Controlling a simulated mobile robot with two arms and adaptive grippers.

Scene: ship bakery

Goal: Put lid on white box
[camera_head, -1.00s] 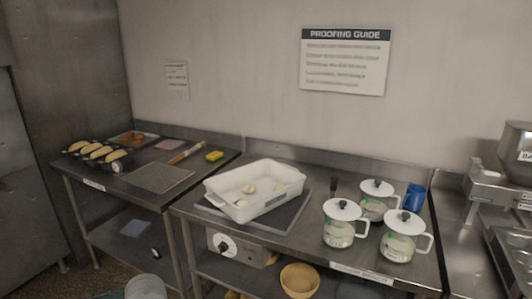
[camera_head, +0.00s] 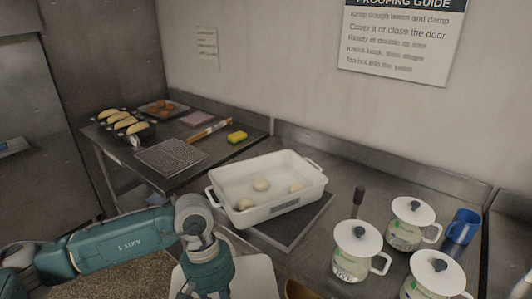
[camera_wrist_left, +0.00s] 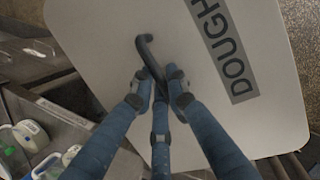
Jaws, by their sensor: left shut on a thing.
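The white box (camera_head: 285,209) sits open on a dark flat plate on the right-hand steel table, with a few pale dough balls (camera_head: 261,184) inside. The white lid (camera_head: 255,278) is at the bottom of the head view, in front of and lower in the picture than the box, apart from it. In the left wrist view the lid (camera_wrist_left: 90,25) fills much of the picture, with a grey "DOUGH" label and a dark curved handle (camera_wrist_left: 146,48). My left gripper (camera_wrist_left: 158,88) is shut on that handle. My right gripper is not in view.

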